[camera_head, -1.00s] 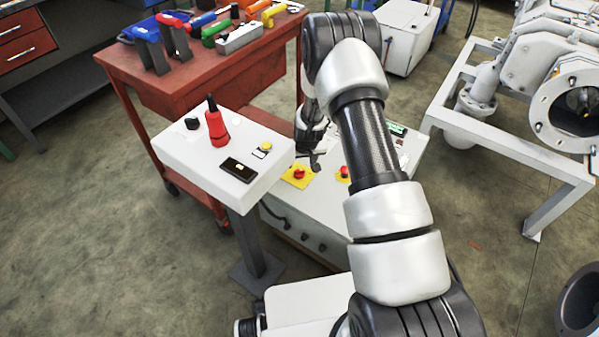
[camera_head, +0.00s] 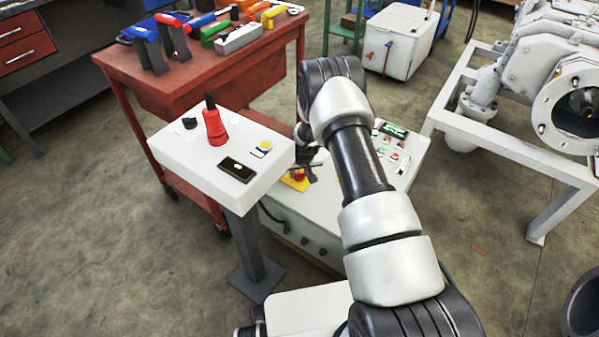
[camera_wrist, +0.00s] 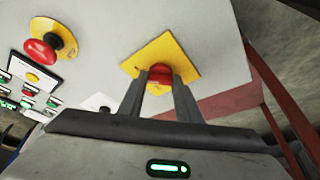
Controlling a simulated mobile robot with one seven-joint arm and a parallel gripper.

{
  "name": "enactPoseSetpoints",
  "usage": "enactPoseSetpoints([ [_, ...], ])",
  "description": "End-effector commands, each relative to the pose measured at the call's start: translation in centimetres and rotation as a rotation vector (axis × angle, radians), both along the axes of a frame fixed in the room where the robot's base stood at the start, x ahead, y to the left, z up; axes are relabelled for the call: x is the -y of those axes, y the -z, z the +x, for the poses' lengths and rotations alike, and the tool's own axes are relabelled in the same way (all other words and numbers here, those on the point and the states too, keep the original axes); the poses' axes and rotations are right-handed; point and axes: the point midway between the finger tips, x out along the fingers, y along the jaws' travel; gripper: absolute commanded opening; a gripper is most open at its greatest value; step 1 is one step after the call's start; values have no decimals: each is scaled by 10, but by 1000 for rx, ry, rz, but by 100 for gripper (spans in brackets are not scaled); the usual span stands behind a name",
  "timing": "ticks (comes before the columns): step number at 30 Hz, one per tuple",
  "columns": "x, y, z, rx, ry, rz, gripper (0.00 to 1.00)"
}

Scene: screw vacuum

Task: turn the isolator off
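A red knob on a yellow square plate, apparently the isolator, is on the white control cabinet. In the wrist view, the knob (camera_wrist: 160,73) is at the upper middle; it also shows in the head view (camera_head: 299,175), partly hidden by my gripper. My gripper (camera_wrist: 160,84) points at the knob with its two fingers apart. The fingertips are close by the knob's left and right sides; I cannot tell whether they touch it. A second red knob (camera_wrist: 40,51), mushroom-shaped on a round yellow plate, is at the left of the wrist view.
Lit buttons (camera_head: 390,140) are on the cabinet's right part. Metal pipework (camera_head: 510,80) stands at right.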

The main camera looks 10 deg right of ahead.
Motion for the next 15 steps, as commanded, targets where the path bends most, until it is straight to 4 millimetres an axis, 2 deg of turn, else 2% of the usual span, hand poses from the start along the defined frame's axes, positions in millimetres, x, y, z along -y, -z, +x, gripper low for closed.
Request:
enactPoseSetpoints([
  [1, 0, 0, 0, 0, 0, 0, 20],
  [3, 0, 0, 0, 0, 0, 0, 9],
  [15, 2, 0, 0, 1, -75, 3, 9],
])
